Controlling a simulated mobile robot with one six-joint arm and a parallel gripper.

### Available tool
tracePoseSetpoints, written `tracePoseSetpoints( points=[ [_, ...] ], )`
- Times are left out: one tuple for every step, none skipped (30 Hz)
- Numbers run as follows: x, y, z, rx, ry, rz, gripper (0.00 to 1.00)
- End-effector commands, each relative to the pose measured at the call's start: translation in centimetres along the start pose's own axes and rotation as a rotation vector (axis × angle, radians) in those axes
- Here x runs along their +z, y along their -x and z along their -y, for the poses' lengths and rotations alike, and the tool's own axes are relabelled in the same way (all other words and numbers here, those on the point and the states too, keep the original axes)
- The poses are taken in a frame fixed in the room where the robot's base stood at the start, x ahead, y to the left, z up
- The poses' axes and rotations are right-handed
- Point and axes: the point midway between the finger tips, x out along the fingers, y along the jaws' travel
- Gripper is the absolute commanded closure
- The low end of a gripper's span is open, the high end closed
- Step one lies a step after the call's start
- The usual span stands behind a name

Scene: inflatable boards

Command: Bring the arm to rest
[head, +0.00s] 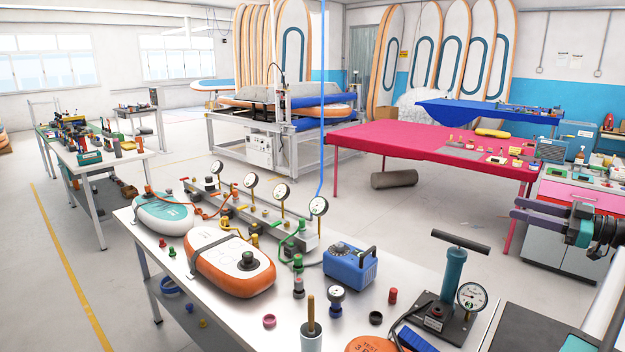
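My gripper (516,208) is at the right edge of the head view, pointing left. Its two dark fingers are apart with a gap between them, and nothing shows between them. It is in the air, above and to the right of the white workbench (405,275), and it touches nothing that I can see. Part of my arm is cut off by the right edge of the view.
The workbench holds an orange board sample (228,262), a teal one (163,213), several gauges, a blue box (350,265) and a hand pump (452,285). A pink-drawer cabinet (570,195) stands behind my gripper. A red table (400,140) is further back.

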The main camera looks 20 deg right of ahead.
Motion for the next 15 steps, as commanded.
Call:
tracePoseSetpoints(
  points=[
    [-1.1, 0.0, -0.2, 0.000, 0.000, 0.000, 0.61],
    [-1.4, 0.0, -0.3, 0.000, 0.000, 0.000, 0.61],
    [-1.8, 0.0, -0.3, 0.000, 0.000, 0.000, 0.61],
    [-2.1, 0.0, -0.4, 0.000, 0.000, 0.000, 0.61],
    [-2.4, 0.0, -0.5, 0.000, 0.000, 0.000, 0.61],
    [-2.8, 0.0, -0.6, 0.000, 0.000, 0.000, 0.61],
    [-3.1, 0.0, -0.6, 0.000, 0.000, 0.000, 0.61],
    [-3.4, 0.0, -0.7, 0.000, 0.000, 0.000, 0.61],
    [-3.7, 0.0, -0.7, 0.000, 0.000, 0.000, 0.61],
    [-4.0, 0.0, -0.8, 0.000, 0.000, 0.000, 0.61],
    [-4.3, 0.0, -0.8, 0.000, 0.000, 0.000, 0.61],
    [-4.3, 0.0, -0.8, 0.000, 0.000, 0.000, 0.61],
    [-4.4, 0.0, -0.9, 0.000, 0.000, 0.000, 0.61],
    [-4.6, 0.0, -0.9, 0.000, 0.000, 0.000, 0.61],
    [-4.8, 0.0, -0.9, 0.000, 0.000, 0.000, 0.61]
  ],
)
